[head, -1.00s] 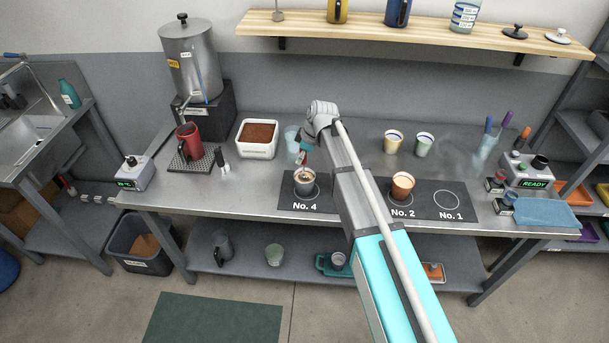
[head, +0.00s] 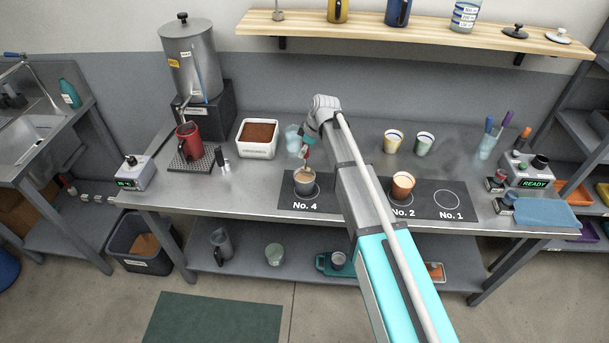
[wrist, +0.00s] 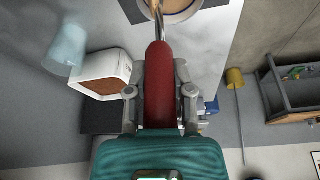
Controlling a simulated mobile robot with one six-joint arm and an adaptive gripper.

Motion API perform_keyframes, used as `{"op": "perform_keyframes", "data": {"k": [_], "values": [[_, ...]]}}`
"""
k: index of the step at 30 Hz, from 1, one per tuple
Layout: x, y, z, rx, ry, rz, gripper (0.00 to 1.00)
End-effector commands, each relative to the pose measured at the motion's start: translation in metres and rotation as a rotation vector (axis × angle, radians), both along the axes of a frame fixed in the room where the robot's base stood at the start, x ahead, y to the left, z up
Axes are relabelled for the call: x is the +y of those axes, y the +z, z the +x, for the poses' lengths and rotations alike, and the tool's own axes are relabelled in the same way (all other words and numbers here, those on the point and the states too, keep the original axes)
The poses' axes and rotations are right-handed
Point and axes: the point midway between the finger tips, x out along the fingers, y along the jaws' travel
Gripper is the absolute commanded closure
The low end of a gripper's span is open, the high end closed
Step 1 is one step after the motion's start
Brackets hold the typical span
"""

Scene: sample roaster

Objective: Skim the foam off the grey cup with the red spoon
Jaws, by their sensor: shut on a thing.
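The grey cup (head: 304,188) stands upright on the No. 4 spot of the dark mat, with a tan surface inside its rim. It also shows at the top edge of the wrist view (wrist: 196,12), partly cut off. My gripper (head: 307,153) is above the cup, pointing down. It is shut on the handle of the red spoon (wrist: 158,85). The spoon's metal shaft reaches to the cup's opening in the wrist view. Its bowl is cut off there, and I cannot tell whether it touches the surface.
An orange-brown cup (head: 402,186) stands on No. 2. My arm hides the spot between. A white tub of brown grounds (head: 257,139) and a pale blue clear vessel (head: 292,138) stand behind the grey cup. A red mug (head: 187,141) is at the left, two cups at the back right.

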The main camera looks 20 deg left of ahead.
Motion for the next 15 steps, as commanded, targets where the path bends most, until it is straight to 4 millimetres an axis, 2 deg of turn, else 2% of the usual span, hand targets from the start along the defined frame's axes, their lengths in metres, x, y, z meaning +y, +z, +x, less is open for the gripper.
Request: {"op": "perform_keyframes", "data": {"k": [15], "values": [[-0.0004, 0.0000, -0.0071, 0.000, 0.001, 0.000, 1.00]]}}
